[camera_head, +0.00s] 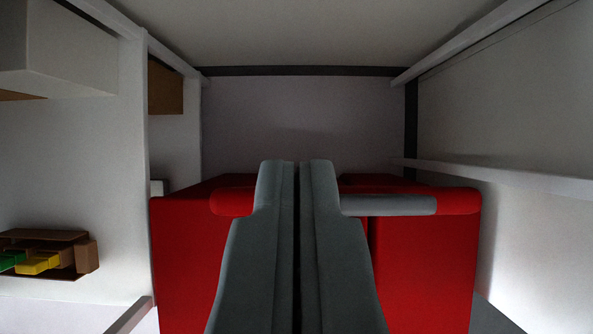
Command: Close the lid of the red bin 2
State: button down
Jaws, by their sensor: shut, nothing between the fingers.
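My gripper (298,170) is in the middle of the camera view, pointing forward, with its two grey fingers together and nothing between them. Behind it stand red bin bodies, one part on the left (185,260) and one on the right (425,275), with a dark seam near the right finger. A horizontal grey bar (390,205) with rounded red ends (458,201) runs across their upper front. My fingers overlap the bar and hide its middle. I cannot tell whether they touch it. No number shows, and I cannot tell how the lid stands.
White walls and a shelf edge (500,176) close in on the right. A white post (134,170) stands on the left. Beyond it are a white box (60,55) and a brown open box (85,256) with yellow and green pieces. A low ceiling is above.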

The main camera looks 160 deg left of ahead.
notch_tip(320, 180, down, 6)
dwell(0.9)
jog(key=shift+s, duration=0.1)
